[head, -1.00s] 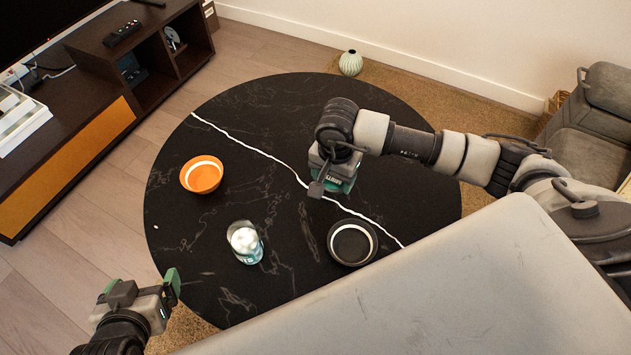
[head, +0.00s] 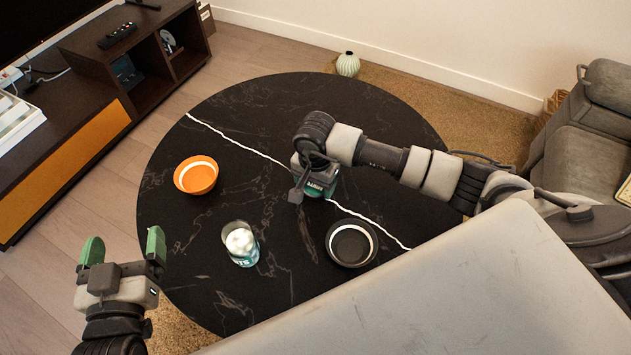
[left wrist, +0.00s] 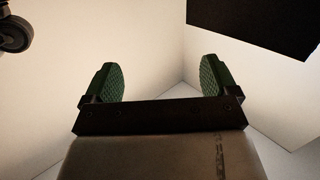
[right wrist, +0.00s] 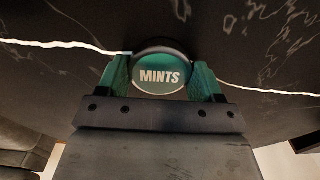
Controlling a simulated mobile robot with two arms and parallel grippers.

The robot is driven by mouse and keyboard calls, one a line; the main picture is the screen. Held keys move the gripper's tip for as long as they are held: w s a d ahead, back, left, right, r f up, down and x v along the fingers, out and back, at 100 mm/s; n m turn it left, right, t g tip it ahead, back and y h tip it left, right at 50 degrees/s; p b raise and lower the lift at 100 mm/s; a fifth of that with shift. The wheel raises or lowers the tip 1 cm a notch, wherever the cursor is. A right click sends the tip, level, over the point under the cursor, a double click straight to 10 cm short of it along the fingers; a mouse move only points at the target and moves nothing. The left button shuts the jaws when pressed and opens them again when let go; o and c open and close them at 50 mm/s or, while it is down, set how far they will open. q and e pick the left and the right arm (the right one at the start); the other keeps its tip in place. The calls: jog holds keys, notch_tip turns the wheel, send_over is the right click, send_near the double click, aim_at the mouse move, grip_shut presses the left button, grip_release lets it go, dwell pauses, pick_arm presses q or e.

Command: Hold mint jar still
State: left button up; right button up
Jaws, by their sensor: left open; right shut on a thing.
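The mint jar, with a green "MINTS" face (right wrist: 161,78), sits between the two green fingers of my right gripper (right wrist: 161,85) in the right wrist view. That gripper is shut on it. In the head view my right gripper (head: 316,182) is over the middle of the black table and hides most of the jar. My left gripper (head: 122,255) is open and empty, just off the table's left front edge. Its spread fingers also show in the left wrist view (left wrist: 162,82), with nothing between them.
The round black table (head: 280,110) also holds an orange bowl (head: 184,184), a clear jar with white contents (head: 241,243) and a black bowl (head: 337,258). A media cabinet (head: 80,135) stands at the left. The table's far left part is clear.

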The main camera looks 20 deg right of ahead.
jog(key=shift+f, duration=0.2)
jog(key=o, duration=1)
pick_arm(q)
jog(key=shift+d+r+t, duration=0.1)
jog(key=shift+r+t, duration=0.4)
jog(key=shift+r, duration=0.2)
